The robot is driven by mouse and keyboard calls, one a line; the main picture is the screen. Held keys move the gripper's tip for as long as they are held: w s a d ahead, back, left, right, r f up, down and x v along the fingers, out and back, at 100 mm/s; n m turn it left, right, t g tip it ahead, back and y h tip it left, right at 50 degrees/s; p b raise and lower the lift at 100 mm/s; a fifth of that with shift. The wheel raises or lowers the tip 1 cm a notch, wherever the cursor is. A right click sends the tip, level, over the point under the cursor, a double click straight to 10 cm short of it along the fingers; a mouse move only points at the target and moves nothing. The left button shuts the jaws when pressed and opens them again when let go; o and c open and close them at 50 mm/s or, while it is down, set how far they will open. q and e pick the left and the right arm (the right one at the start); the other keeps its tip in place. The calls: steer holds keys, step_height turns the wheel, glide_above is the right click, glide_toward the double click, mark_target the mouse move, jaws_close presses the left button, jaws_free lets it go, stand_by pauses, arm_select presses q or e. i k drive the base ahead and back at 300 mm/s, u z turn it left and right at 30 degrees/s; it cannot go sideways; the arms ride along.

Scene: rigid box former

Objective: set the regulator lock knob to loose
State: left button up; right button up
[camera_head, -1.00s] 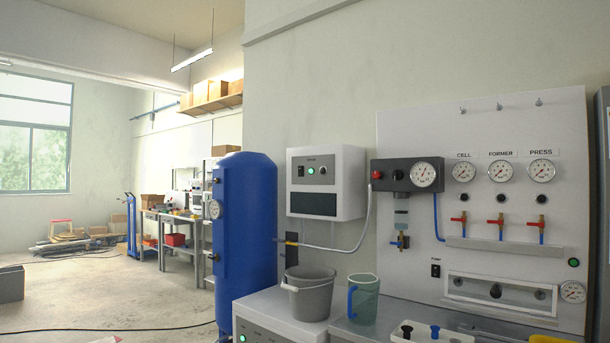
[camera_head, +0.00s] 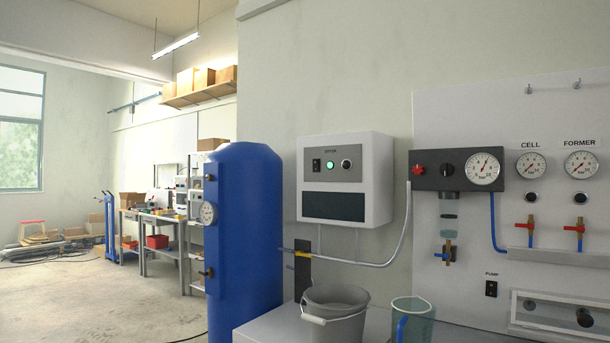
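A dark regulator block (camera_head: 459,170) is mounted on the white wall panel at the right. It carries a red star-shaped knob (camera_head: 417,170) on its left end, a black round knob (camera_head: 447,170) in the middle and a white dial gauge (camera_head: 484,169). A clear bowl with a blue-handled drain (camera_head: 448,237) hangs below. I cannot tell which knob is the lock knob or read its setting. Neither of my grippers is in view.
A blue tank (camera_head: 245,240) stands further left, with open floor (camera_head: 110,305) beyond.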

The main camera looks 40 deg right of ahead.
mark_target(418, 170)
steer(key=u, duration=0.05)
steer(key=i, duration=1.35)
steer(key=z, duration=0.4)
